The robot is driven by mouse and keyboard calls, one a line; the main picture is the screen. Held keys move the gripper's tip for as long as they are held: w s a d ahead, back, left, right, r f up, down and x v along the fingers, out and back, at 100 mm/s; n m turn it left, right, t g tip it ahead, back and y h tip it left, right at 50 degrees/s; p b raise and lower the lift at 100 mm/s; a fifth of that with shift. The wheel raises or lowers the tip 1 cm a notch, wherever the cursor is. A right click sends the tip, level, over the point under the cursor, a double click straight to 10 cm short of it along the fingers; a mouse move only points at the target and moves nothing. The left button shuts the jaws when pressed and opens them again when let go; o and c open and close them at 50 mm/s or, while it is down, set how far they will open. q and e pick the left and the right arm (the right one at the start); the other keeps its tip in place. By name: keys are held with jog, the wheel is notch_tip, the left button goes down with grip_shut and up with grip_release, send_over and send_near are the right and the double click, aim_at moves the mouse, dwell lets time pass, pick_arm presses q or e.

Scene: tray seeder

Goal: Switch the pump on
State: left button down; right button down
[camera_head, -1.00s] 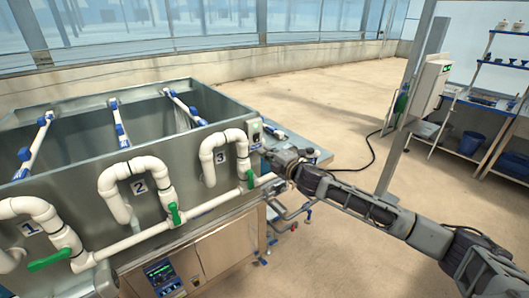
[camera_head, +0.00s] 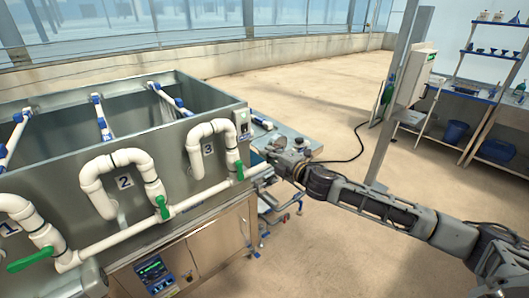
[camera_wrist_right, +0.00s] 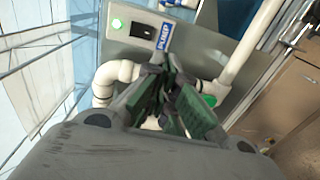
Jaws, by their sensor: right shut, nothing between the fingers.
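The pump switch box (camera_head: 243,123) is a small grey unit on the tank's right end, beside pipe 3. In the right wrist view its face carries a bright green lamp (camera_wrist_right: 117,23), a black rocker switch (camera_wrist_right: 144,32) and a blue PUMP label (camera_wrist_right: 165,37). My right gripper (camera_head: 271,150) is just right of and below the box in the head view. In the wrist view its green-padded fingers (camera_wrist_right: 165,70) are closed and empty, with the tips just below the label and appearing apart from the switch. The rocker's exact position is hard to tell. My left gripper is not in view.
The metal tank (camera_head: 75,160) has white pipes with green valve handles (camera_head: 162,207) along its front. A lit control panel (camera_head: 153,268) sits below. A post with a wall box (camera_head: 417,75) and shelves with bins (camera_head: 456,131) stand right. The floor behind is clear.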

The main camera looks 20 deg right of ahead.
jog(key=shift+s+d, duration=0.15)
jog(key=shift+s, duration=0.35)
dwell(0.6)
